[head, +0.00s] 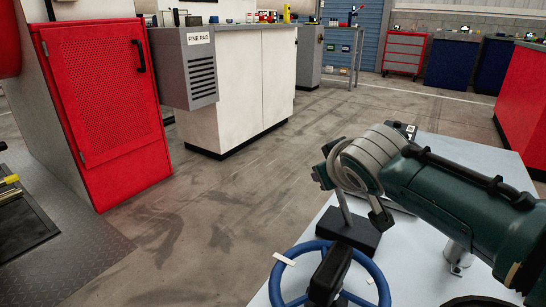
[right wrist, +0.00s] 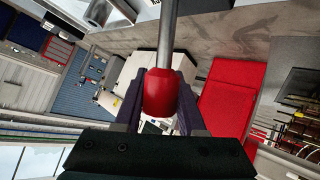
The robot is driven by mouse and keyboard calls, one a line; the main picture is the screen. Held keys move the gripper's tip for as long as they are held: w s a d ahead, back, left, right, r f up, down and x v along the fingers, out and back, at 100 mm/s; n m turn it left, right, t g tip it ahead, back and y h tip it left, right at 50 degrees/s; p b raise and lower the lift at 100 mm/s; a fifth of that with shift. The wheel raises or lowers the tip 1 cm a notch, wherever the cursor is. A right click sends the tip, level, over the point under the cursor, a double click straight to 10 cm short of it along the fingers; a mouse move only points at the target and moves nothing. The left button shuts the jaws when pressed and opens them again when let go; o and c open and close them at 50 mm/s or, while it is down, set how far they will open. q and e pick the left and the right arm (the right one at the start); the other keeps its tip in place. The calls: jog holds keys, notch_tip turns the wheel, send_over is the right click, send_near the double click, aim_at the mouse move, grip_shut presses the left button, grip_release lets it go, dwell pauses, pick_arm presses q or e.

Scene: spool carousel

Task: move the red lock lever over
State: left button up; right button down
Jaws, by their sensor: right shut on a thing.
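The red knob (right wrist: 160,92) of the lock lever sits between the two fingers of my right gripper (right wrist: 157,105) in the right wrist view. The gripper is shut on it. The lever's grey rod (right wrist: 168,30) runs from the knob to the top of that view. In the head view the rod (head: 344,207) rises from a black base (head: 349,233) on a light table. Its upper end, with the red knob, is hidden behind my right wrist and gripper. My left gripper is not in view.
A blue ring wheel (head: 277,284) with white tags and a black bar across it is just in front of the lever base. The pale tabletop (head: 440,237) lies under my right arm. A red cabinet (head: 105,95) and a white cabinet (head: 240,80) stand beyond open floor.

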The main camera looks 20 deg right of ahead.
jog(key=shift+f, duration=0.2)
jog(key=c, duration=0.5)
grip_release()
jog(key=shift+r, duration=0.1)
jog(key=p+v, duration=0.6)
jog(key=v, duration=0.4)
